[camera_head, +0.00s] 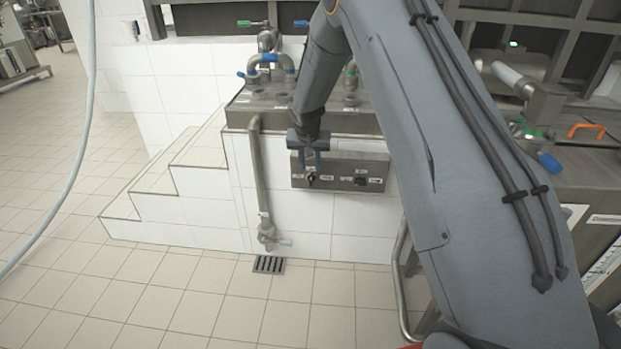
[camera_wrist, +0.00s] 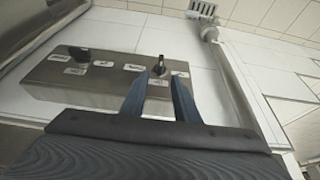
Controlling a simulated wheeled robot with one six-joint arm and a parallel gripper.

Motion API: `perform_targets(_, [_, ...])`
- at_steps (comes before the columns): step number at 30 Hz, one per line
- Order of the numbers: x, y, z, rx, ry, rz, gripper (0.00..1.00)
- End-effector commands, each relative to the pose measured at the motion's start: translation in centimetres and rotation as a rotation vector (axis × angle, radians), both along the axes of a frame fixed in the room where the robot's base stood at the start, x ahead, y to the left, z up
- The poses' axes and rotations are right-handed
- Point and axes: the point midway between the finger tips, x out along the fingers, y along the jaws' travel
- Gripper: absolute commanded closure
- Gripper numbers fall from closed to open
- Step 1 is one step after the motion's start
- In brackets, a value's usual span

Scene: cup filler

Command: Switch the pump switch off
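A grey metal control box (camera_head: 338,171) is fixed to the white tiled wall and also shows in the wrist view (camera_wrist: 100,92). It carries a black rotary knob (camera_wrist: 158,66) near one end and another dark switch (camera_wrist: 79,54) towards the other end, which also shows in the head view (camera_head: 361,181). Small white labels are too blurred to read, so I cannot tell which is the pump switch. My gripper (camera_wrist: 161,76) is open, with two blue-grey fingers apart. The knob appears in line with the gap, around the fingertips; contact cannot be told.
A metal pipe with a valve (camera_head: 266,230) runs down the wall left of the box. White tiled steps (camera_head: 190,170) stand farther left. A floor drain (camera_head: 269,264) lies below. Pipes with blue handles (camera_head: 270,58) stand above the box. A hose (camera_head: 85,130) hangs at left.

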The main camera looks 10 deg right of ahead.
Motion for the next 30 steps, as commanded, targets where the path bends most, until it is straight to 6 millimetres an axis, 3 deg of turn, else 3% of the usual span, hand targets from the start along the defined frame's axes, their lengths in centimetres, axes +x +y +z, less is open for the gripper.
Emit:
perform_targets(15, [2.5, -0.7, -6.1, 0.0, -0.001, -0.001, 0.72])
perform_targets(29, [3.0, -0.9, -7.2, 0.001, -0.002, -0.001, 0.72])
perform_targets(30, [3.0, -0.9, -7.2, 0.001, -0.002, -0.001, 0.77])
